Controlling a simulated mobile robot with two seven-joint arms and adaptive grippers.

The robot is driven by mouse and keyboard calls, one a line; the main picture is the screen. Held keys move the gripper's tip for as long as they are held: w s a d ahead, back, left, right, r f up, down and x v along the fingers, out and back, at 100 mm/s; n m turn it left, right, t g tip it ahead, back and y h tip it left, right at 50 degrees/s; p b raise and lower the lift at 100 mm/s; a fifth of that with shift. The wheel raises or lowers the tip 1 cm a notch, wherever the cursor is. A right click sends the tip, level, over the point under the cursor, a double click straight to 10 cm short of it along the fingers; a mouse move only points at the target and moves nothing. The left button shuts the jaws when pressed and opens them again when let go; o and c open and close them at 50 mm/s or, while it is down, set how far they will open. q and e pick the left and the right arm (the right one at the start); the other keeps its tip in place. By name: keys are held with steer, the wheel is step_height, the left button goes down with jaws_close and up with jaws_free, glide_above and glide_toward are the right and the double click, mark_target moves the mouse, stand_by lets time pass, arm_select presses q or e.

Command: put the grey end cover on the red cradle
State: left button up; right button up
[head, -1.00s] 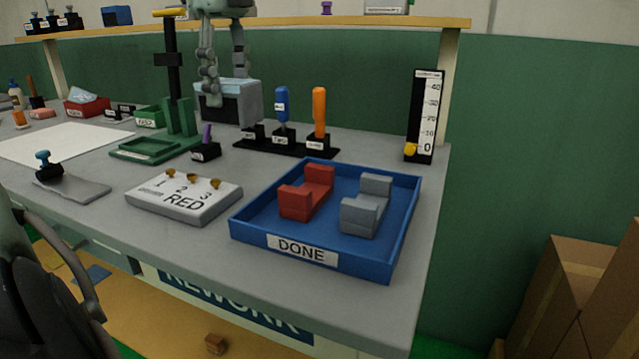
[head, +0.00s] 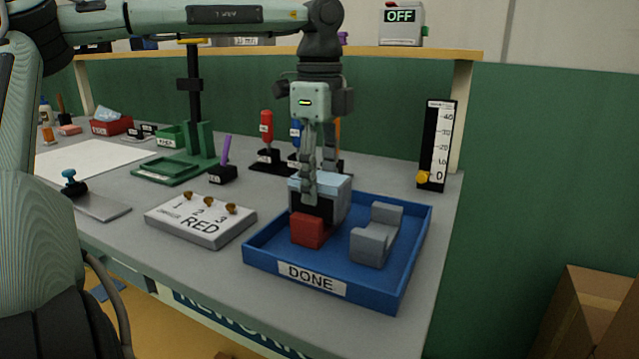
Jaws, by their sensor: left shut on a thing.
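The grey end cover (head: 337,207) is a block with a dark front face and a light blue top. My left gripper (head: 318,188) points down with its fingers shut on it. The cover is at the red cradle (head: 309,231), hiding the cradle's middle and back; only the near red end shows in front of it. I cannot tell whether the cover rests in the cradle or hangs just above it. The cradle stands in the left part of the blue DONE tray (head: 358,292). My right gripper is not in view.
An empty grey cradle (head: 375,242) stands close by on the right in the tray. A white RED board (head: 200,220) with three brass knobs lies left of the tray. Upright tools, including a red-handled one (head: 266,126), and a gauge (head: 436,147) stand behind. The tray's front right floor is clear.

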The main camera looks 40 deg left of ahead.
arm_select(q)
steer(key=shift+f, duration=0.55)
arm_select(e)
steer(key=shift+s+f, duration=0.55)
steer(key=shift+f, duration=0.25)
arm_select(q)
steer(key=shift+f, duration=0.1)
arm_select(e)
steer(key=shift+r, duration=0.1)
arm_select(q)
steer(key=o, duration=1.3)
steer(key=shift+o, duration=0.2)
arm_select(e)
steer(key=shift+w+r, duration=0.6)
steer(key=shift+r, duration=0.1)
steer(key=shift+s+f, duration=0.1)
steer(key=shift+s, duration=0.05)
